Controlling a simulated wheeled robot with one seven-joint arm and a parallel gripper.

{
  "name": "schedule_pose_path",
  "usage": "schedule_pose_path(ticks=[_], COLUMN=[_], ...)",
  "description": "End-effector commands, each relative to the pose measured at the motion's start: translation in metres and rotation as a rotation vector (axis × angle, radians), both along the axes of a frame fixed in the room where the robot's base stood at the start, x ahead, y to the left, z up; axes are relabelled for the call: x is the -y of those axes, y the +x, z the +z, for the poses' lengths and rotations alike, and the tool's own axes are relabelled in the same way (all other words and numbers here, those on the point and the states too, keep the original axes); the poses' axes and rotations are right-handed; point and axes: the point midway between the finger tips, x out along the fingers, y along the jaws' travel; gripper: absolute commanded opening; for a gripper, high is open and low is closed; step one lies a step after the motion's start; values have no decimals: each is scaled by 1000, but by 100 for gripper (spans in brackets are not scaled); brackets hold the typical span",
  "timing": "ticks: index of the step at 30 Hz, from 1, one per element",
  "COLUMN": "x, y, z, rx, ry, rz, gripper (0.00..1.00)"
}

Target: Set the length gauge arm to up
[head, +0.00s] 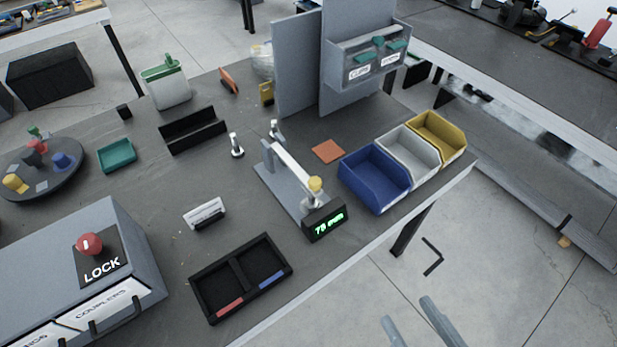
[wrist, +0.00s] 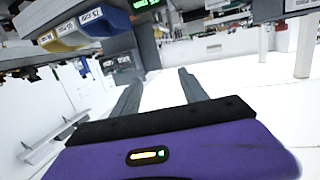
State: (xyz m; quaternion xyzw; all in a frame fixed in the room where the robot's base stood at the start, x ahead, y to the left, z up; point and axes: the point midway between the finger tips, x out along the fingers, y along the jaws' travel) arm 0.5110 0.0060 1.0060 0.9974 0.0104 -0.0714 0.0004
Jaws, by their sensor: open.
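The length gauge (head: 277,190) stands on the table in the head view, with a grey base plate. Its pale bar-shaped arm (head: 291,163) slopes from a rear post toward the front and lies low over the plate. A yellow knob (head: 315,184) sits at its front end. The display (head: 325,222) in front glows green and seems to read 78 mm. My gripper (head: 406,309) is open and empty, off the table's front edge, to the lower right of the gauge and apart from it. Its two fingers also show in the wrist view (wrist: 160,90) with nothing between them.
Blue (head: 374,178), white (head: 408,150) and yellow (head: 437,138) bins stand right of the gauge. A black divided tray (head: 240,277) lies to its front left. A grey upright panel (head: 297,65) stands behind. A LOCK box (head: 70,255) is at lower left. Floor before the table is mostly clear.

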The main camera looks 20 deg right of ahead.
Motion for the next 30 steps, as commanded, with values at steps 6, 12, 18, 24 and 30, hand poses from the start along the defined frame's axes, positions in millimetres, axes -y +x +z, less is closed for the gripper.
schedule_pose_path(ticks=[6,12,18,24,30], x=[-17,-33,-45,-46,-31], y=[77,146,214,275,307], z=[-34,-52,-61,-60,-66], rx=[166,247,293,296,218], ry=[-32,-54,-71,-73,-53], rz=[43,65,55,1,-96], gripper=[51,51,51,51,51])
